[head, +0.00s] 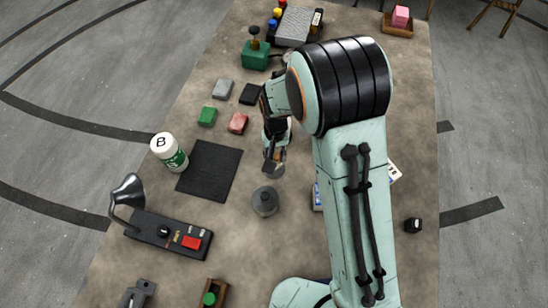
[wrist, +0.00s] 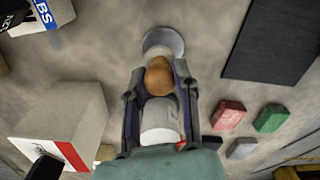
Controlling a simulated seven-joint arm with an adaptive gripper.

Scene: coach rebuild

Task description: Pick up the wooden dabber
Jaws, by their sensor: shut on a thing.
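The wooden dabber (wrist: 159,77) shows in the wrist view as an orange-brown rounded knob between my gripper's fingers. My gripper (wrist: 161,82) is shut on it, with one finger at each side. A grey disc (wrist: 164,41) shows just beyond the knob; I cannot tell whether it is part of the dabber. A white rounded piece (wrist: 160,118) lies between the fingers nearer the palm. In the head view my gripper (head: 275,160) is low over the table, right of the black mat (head: 210,171), and mostly hides the dabber.
A grey round pot (head: 265,201) stands close to my gripper. A white-green bottle (head: 169,152) stands left of the mat. Small green (head: 207,116) and red (head: 238,123) blocks lie behind it. A box with a red button (head: 170,235) is at front left.

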